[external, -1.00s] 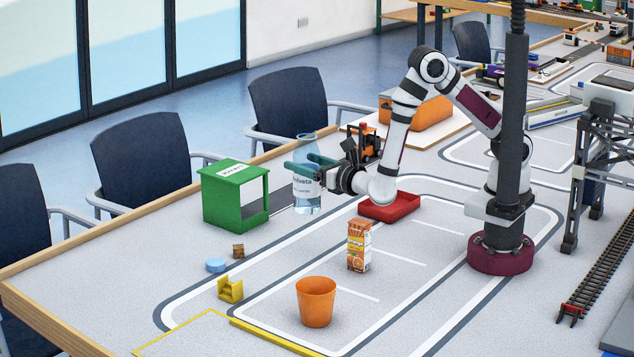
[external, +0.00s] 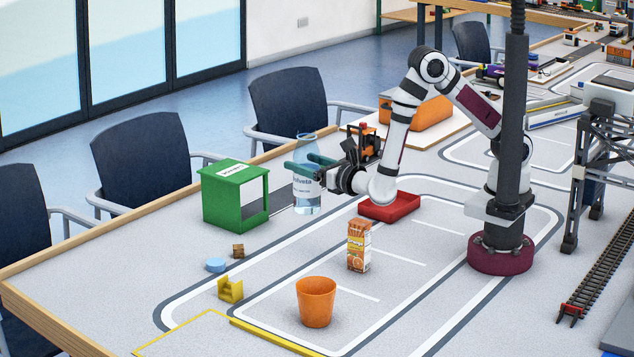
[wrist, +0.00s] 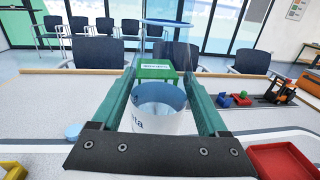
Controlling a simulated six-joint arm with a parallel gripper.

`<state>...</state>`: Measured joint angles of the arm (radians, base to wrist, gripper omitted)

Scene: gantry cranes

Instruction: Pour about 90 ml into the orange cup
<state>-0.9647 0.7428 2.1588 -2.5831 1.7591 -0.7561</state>
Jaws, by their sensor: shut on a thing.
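The orange cup (external: 316,302) stands upright and open on the table at the front of the external view. A clear bottle with a pale, lettered label (external: 307,184) stands upright near the green box. My gripper (external: 311,163) is shut on the bottle, with its green fingers on either side of it. In the wrist view the bottle (wrist: 158,112) sits between the two fingers (wrist: 160,95). Its base appears at or close to the table; I cannot tell if it touches. The liquid level inside is not clear.
A green box (external: 235,197) stands left of the bottle. A red tray (external: 389,206) lies right of it. An orange juice carton (external: 359,246) stands behind the cup. A yellow block (external: 230,289), blue disc (external: 216,265) and brown cube (external: 238,250) lie left. A dark post rises near my base.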

